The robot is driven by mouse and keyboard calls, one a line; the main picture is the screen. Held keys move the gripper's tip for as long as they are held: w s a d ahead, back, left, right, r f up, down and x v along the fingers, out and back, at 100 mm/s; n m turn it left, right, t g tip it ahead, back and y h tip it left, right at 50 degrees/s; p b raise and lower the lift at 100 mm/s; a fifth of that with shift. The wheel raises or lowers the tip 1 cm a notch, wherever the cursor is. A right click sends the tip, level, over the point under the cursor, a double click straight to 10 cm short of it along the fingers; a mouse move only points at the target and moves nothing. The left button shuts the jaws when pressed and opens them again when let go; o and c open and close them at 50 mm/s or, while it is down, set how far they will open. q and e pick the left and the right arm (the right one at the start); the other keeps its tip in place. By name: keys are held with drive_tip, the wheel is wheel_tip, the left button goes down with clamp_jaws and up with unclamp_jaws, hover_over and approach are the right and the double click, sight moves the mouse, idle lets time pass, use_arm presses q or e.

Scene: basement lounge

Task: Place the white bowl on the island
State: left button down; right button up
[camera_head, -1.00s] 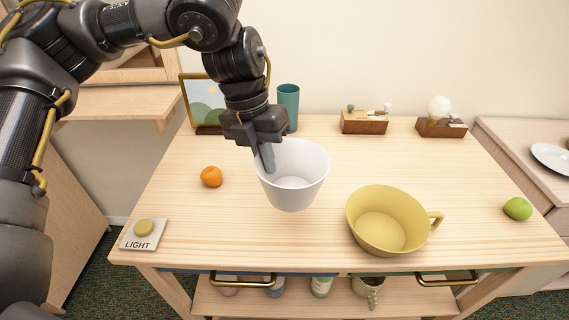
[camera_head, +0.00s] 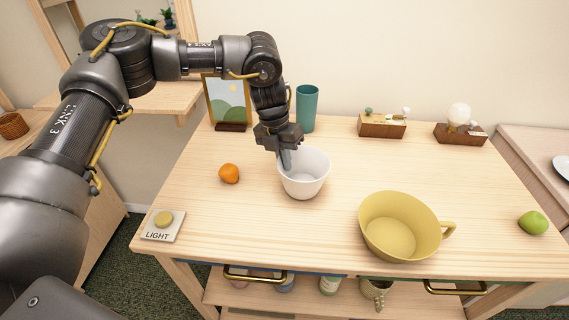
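The white bowl (camera_head: 306,178) is upright over the middle-left of the light wooden island top (camera_head: 300,231). It looks at or very near the surface; I cannot tell for sure that it touches. My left gripper (camera_head: 285,160) points down at the bowl's left rear rim, with a finger against the wall there. It appears shut on that rim; the far finger is partly hidden. My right gripper is not in view.
An orange (camera_head: 229,173) lies left of the bowl, and a yellow handled cup (camera_head: 402,228) stands to its right. A teal cup (camera_head: 307,108) and a picture frame (camera_head: 228,100) stand behind. A light switch (camera_head: 163,225) sits front left, a green fruit (camera_head: 533,223) far right.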

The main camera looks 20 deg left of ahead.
use_arm(q)
drive_tip(key=shift+x, duration=0.85)
drive_tip(key=shift+a, duration=0.2)
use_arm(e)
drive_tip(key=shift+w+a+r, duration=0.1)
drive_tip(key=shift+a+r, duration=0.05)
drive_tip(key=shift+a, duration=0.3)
use_arm(q)
drive_tip(key=shift+f, duration=0.1)
drive_tip(key=c, duration=1.7)
unclamp_jaws()
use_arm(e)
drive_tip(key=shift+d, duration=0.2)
